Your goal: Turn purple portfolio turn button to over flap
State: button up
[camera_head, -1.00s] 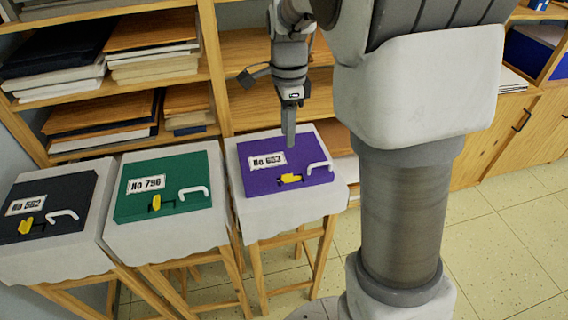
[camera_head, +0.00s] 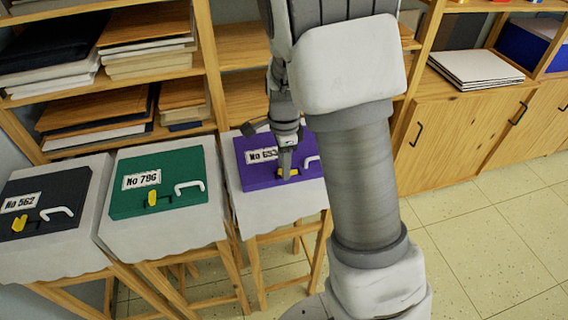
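The purple portfolio (camera_head: 254,181) lies on the right-hand cloth-covered stand, partly hidden by my arm. It has a white number label, a white handle and a yellow turn button (camera_head: 290,174) near its front edge. My gripper (camera_head: 286,174) points down at the turn button, with its fingertips at or just over it. The fingers look close together, but whether they are shut or hold the button is too small to tell. The button's angle is partly hidden by the fingers.
A green portfolio (camera_head: 185,201) and a dark portfolio (camera_head: 72,186), each with a yellow button and white handle, lie on stands to the left. Shelves (camera_head: 183,61) with stacked boards stand behind. Open floor (camera_head: 490,235) lies to the right.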

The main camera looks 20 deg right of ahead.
grip_shut()
jog(key=shift+n, duration=0.4)
jog(key=n, duration=0.3)
jog(key=shift+n+b, duration=0.35)
jog(key=shift+n, duration=0.05)
jog(key=n, duration=0.4)
jog(key=shift+n+b, duration=0.3)
jog(key=shift+b, duration=0.1)
jog(key=n, duration=0.4)
jog(key=shift+b, duration=0.35)
jog(key=n, duration=0.4)
jog(key=shift+n, duration=0.3)
